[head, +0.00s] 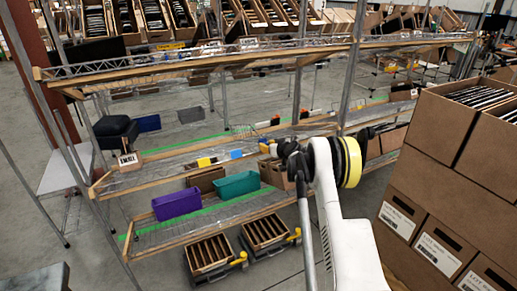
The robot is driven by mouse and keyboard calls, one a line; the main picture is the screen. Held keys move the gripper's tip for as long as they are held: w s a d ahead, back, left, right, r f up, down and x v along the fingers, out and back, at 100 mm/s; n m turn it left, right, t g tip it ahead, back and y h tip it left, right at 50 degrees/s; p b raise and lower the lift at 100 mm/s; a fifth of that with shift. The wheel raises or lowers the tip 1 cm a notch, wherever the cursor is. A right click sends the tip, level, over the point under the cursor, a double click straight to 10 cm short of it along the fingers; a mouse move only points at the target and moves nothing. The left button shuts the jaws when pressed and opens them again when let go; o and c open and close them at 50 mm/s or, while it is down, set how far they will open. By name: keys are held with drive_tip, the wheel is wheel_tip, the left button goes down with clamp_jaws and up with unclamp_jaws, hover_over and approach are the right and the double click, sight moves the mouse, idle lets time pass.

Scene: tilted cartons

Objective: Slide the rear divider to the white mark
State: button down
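Two wooden slatted trays with upright dividers sit low under the shelf in the head view, a nearer tray (190,262) and a farther tray (246,236). Each has a yellow part at its right side. The dividers are small here, and I cannot tell which one is the rear divider. I cannot make out a white mark. My white arm rises from the bottom right of centre to a yellow ring. The dark end by it, which seems to be my gripper (297,163), is in front of the shelves. Its fingers are not clear, nor whether it holds anything.
A wire shelf rack with wooden edges (230,208) spans the middle, holding a purple bin (177,204) and a teal bin (237,186). Stacked brown cartons (440,190) with white labels stand close at right. Bare grey floor shows at lower left.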

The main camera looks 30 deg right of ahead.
drive_tip(key=shift+w+d+r, duration=0.1)
drive_tip(key=shift+d+r, duration=0.05)
drive_tip(key=shift+d, duration=0.45)
drive_tip(key=c, duration=1.1)
unclamp_jaws()
drive_tip(key=shift+d, duration=0.15)
drive_tip(key=v, duration=1.2)
